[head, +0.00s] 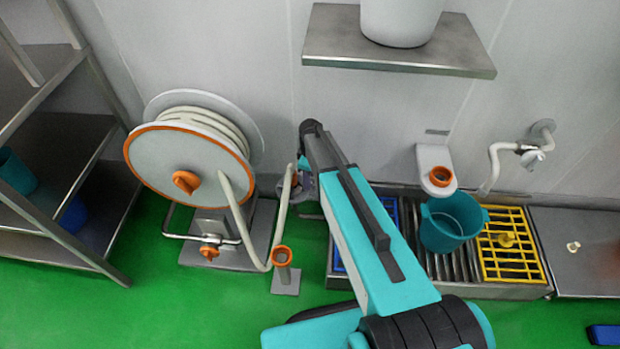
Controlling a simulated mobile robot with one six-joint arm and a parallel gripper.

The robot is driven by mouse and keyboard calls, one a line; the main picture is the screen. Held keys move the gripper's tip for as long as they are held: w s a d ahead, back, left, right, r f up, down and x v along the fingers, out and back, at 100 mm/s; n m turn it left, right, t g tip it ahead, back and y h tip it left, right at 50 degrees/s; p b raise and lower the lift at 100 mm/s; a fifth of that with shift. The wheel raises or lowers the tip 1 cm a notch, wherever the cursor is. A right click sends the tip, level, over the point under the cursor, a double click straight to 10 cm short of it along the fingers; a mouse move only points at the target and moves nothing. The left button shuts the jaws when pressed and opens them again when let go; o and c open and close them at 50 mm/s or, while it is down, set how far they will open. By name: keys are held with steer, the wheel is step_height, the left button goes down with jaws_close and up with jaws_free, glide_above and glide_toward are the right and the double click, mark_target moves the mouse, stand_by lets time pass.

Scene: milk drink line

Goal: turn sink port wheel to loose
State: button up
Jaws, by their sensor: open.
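My arm reaches from the lower right toward the wall, and my gripper (304,186) is at its far end, between the hose reel and the sink. The gripper is small in view and partly covered by my arm; it is open. A bit of orange (295,177) shows right at the gripper, beside the raised end of the pale hose (283,212). It may be the port wheel, but most of it is hidden, and I cannot tell whether the jaws are around it or touching it. A white wall fitting with an orange ring (439,176) stands above the sink (470,290).
The hose reel (150,165) with orange knobs stands left. An orange-topped post (283,256) rises from the green floor. A teal bucket (447,232) and yellow grate (515,262) are on the sink. A steel shelf (330,45) overhangs above; a rack (60,150) stands far left.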

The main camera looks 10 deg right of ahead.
step_height(320, 180, up, 13)
steer(key=shift+p, duration=0.4)
steer(key=shift+r, duration=0.15)
stand_by(0.5)
steer(key=s+f+m+g+p, duration=0.1)
steer(key=s+f+g+p, duration=0.15)
steer(key=s+f, duration=0.55)
steer(key=s+f+g+p, duration=0.1)
steer(key=s+f+p, duration=0.3)
steer(key=s, duration=0.8)
steer(key=s+f+m+g+p, duration=0.2)
steer(key=s+m, duration=0.8)
steer(key=s, duration=1.1)
steer(key=shift+s+f+m+p, duration=0.25)
steer(key=shift+f+m+p, duration=0.05)
steer(key=shift+f+p, duration=0.05)
steer(key=shift+c, duration=0.4)
